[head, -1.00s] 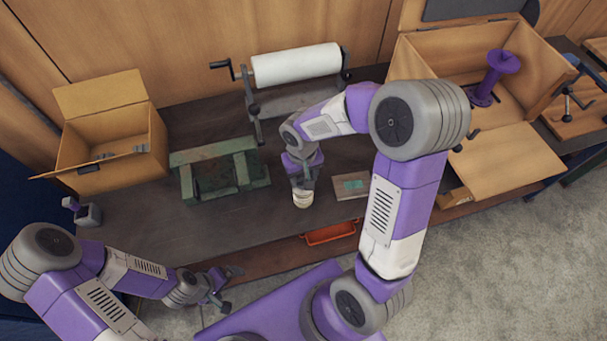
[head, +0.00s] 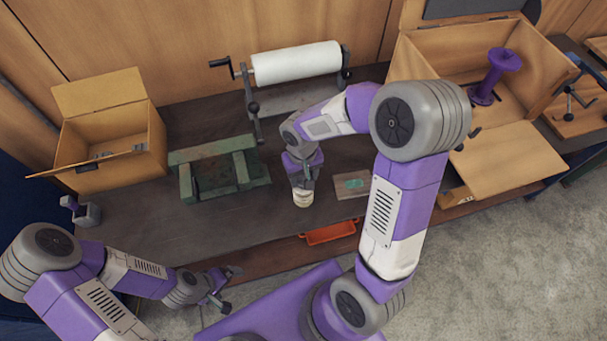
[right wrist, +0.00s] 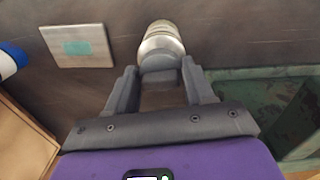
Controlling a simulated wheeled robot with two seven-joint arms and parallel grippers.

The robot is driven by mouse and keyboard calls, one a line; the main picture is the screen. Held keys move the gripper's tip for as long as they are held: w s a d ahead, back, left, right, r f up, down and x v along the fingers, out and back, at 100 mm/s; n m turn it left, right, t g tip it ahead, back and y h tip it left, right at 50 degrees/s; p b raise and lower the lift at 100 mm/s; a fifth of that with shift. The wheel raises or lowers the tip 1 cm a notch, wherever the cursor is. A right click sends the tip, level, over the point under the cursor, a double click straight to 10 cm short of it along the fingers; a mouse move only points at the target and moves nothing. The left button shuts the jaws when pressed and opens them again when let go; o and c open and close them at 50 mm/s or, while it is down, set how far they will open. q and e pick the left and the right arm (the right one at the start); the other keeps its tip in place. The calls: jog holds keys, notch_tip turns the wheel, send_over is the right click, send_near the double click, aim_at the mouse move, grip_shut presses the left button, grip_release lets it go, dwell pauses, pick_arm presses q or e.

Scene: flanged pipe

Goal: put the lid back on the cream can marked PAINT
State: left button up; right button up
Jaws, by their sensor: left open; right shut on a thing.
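The small cream can (head: 303,199) stands upright on the dark bench, directly below my right gripper (head: 302,181). It also shows in the right wrist view (right wrist: 160,30), beyond the fingertips; its marking cannot be read. My right gripper (right wrist: 160,82) is shut on a grey round piece (right wrist: 160,63), which looks like the lid. The lid is in line with the can's top and close against it; I cannot tell whether it is seated. My left gripper (head: 226,289) is open and empty, low at the bench's front edge, well away from the can.
A flat board with a teal patch (head: 351,184) lies just right of the can. A green metal block (head: 220,172) stands to the left. A white roll on a stand (head: 297,64) is behind. Open boxes stand at left (head: 110,140) and right (head: 510,150). An orange tray (head: 330,233) is in front.

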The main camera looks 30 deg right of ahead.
dwell(0.4)
jog(key=o, duration=1.4)
jog(key=shift+r, duration=0.1)
jog(key=shift+r+p, duration=2.15)
jog(key=shift+r, duration=0.55)
grip_shut()
jog(key=shift+f+b, duration=0.3)
